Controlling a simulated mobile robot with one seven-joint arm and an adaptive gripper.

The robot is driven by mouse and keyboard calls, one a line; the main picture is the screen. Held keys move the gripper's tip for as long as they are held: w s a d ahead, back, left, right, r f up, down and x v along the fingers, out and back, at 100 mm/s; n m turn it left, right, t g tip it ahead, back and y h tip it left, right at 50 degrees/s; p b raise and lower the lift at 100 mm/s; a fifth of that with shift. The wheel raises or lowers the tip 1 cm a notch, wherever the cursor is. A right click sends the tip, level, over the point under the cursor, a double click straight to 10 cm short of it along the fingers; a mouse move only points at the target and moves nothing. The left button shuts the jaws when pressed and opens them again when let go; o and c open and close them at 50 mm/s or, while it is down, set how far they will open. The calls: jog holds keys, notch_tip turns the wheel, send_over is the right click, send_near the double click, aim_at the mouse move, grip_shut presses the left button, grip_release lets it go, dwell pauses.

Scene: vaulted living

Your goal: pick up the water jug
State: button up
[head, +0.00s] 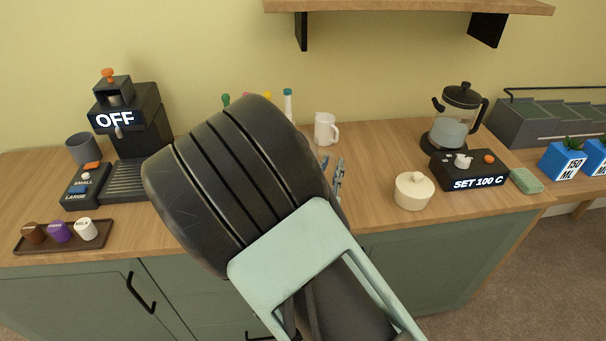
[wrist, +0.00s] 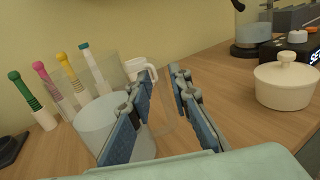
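In the wrist view a clear jug (wrist: 92,119) with pale contents stands upright on the wooden counter, left of centre. My gripper (wrist: 157,80) is open. Its left finger covers part of the jug's body, and a faint clear handle shape seems to show between the two fingers. I cannot tell whether a finger touches it. In the head view my gripper (head: 333,168) points at the back of the counter, and my arm hides the jug. A smaller white jug (wrist: 139,70) with a handle stands behind; it also shows in the head view (head: 325,129).
Several colour-topped tubes (wrist: 57,89) stand left of the clear jug. A lidded cream pot (head: 413,191) and a kettle (head: 457,118) with a black control box (head: 468,171) are at right. A coffee machine (head: 134,130) is at left. Bare counter lies left of the pot.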

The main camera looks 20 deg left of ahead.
jog(key=shift+w, duration=0.95)
jog(key=shift+c, duration=0.3)
grip_shut()
jog(key=shift+a+r, duration=0.1)
jog(key=shift+r, duration=0.1)
